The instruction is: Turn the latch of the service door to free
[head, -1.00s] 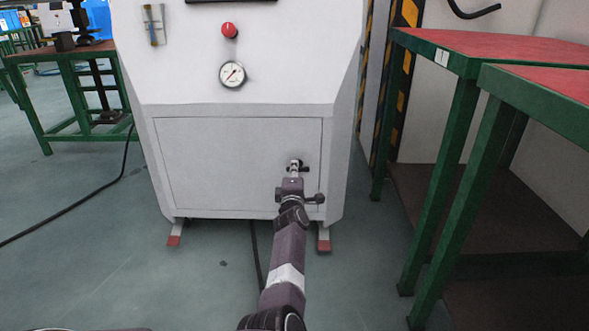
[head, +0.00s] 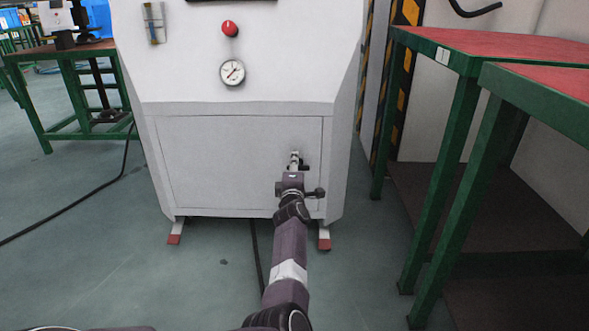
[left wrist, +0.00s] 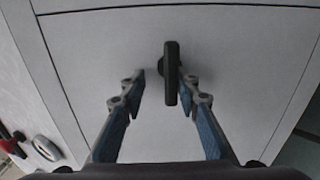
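The service door (head: 225,160) is a light grey panel low on the front of the white generator cabinet (head: 150,70), and it is shut. Its latch (head: 305,166) is a small dark handle near the door's right edge. In the left wrist view the latch (left wrist: 171,78) is a black bar, roughly upright in the picture. My left gripper (head: 295,158) is at the latch. In the left wrist view its two blue-padded fingers (left wrist: 165,74) are apart, with the latch between them, nearer the right finger. Contact cannot be told. My right gripper is not in view.
Green-framed tables with red tops (head: 500,44) stand close on the right. A black cable (head: 75,205) lies on the floor at left, where the floor is otherwise mostly clear.

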